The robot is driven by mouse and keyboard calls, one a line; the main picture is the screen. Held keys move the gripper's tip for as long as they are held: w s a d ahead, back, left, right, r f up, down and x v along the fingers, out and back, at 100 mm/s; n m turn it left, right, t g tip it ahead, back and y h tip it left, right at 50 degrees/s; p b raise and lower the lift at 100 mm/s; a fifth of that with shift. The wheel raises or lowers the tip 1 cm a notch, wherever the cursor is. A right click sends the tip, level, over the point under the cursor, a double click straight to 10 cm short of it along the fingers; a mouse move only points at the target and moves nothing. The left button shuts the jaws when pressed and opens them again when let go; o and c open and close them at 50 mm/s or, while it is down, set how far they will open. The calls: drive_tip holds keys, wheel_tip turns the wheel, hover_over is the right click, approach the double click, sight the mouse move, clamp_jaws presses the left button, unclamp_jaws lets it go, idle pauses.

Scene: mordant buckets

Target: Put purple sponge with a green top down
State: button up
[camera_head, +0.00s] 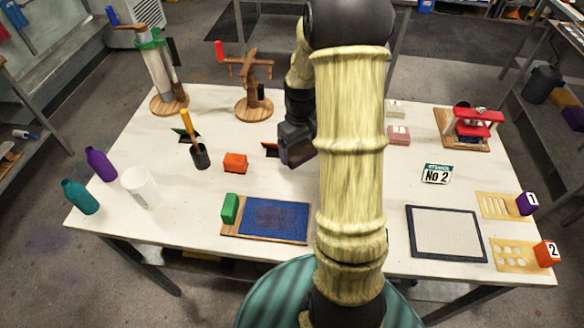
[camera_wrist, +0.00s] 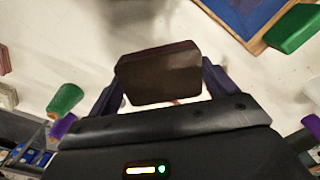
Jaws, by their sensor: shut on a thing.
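My gripper (camera_wrist: 163,85) is shut on a dark block (camera_wrist: 158,74), which is held above the table. Its face looks dark brown with a maroon edge, and no green shows on it. In the head view my gripper (camera_head: 298,145) is over the middle of the table beside my arm. The dark block (camera_head: 297,156) shows small and shaded there. In the wrist view, a green piece (camera_wrist: 65,99) with a purple part (camera_wrist: 62,126) shows left of my gripper. I cannot tell whether this is the purple sponge with a green top. My arm hides that area in the head view.
On the white table (camera_head: 330,205) are a blue pad (camera_head: 276,217) with a green block (camera_head: 230,208), an orange block (camera_head: 235,163), a white cup (camera_head: 140,187) and a dark-framed screen (camera_head: 445,233). Bare table shows between the orange block and the blue pad.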

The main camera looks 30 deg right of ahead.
drive_tip(key=shift+w, duration=0.1)
drive_tip(key=shift+s, duration=0.25)
drive_tip(key=shift+f, duration=0.15)
drive_tip(key=f, duration=0.2)
drive_tip(key=f+p, duration=0.1)
drive_tip(key=f, duration=0.2)
drive_tip(key=shift+w+d+f, duration=0.1)
drive_tip(key=shift+w+f, duration=0.1)
drive_tip(key=shift+f, duration=0.05)
drive_tip(key=shift+s, duration=0.25)
wheel_tip(320, 180, down, 4)
drive_tip(key=shift+w+r+p, duration=0.15)
drive_tip(key=shift+r+p, duration=0.05)
drive_tip(key=shift+p, duration=0.2)
drive_tip(key=shift+f, duration=0.2)
